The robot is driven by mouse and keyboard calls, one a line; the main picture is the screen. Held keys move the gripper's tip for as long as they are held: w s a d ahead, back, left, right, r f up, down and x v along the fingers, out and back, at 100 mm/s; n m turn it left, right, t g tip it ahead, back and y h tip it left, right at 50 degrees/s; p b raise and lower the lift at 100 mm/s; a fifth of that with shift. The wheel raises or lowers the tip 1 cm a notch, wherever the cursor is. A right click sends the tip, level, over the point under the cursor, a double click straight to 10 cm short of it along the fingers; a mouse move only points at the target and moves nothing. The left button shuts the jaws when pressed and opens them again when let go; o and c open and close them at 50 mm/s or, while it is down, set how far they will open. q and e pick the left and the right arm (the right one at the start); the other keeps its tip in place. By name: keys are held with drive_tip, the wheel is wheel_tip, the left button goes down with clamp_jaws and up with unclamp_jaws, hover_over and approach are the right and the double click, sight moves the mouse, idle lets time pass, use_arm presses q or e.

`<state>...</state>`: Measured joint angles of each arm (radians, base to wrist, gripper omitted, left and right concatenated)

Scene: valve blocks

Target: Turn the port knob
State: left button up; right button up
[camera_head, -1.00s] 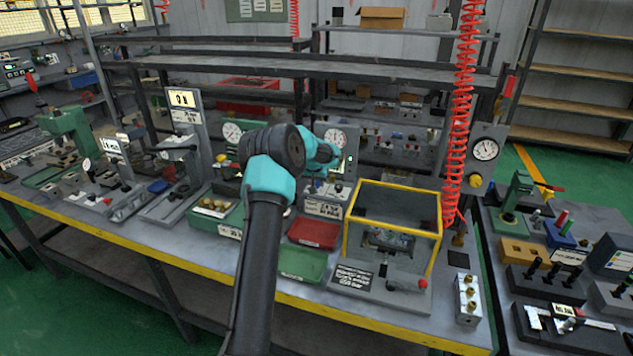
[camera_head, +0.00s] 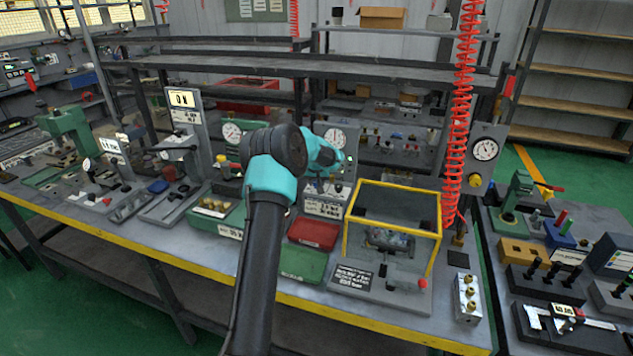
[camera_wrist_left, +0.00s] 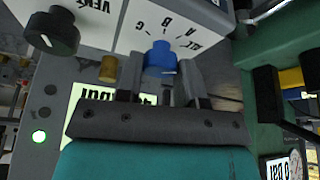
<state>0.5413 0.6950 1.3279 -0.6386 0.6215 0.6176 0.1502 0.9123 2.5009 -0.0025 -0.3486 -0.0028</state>
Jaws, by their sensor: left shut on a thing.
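In the head view my teal wrist (camera_head: 320,152) reaches to a panel at the middle of the bench, and my own arm hides the fingers and the blue knob there. My right gripper is not in view.
A black knob (camera_wrist_left: 52,32) and a brass fitting (camera_wrist_left: 109,68) are close by in the left wrist view. In the head view a yellow-framed box (camera_head: 395,225), a red tray (camera_head: 314,234) and a green tray (camera_head: 303,264) stand nearby.

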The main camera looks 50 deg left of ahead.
use_arm(q)
drive_tip(key=n+g, duration=0.1)
drive_tip(key=n, duration=0.1)
drive_tip(key=n+g+y, duration=0.1)
drive_tip(key=n, duration=0.2)
drive_tip(key=shift+w+d, duration=0.1)
drive_tip(key=shift+w, duration=0.05)
drive_tip(key=shift+n, duration=0.3)
idle(0.3)
drive_tip(key=o, duration=0.9)
drive_tip(key=shift+r, duration=0.1)
drive_tip(key=v, duration=1.7)
drive_tip(key=shift+d+r, duration=0.1)
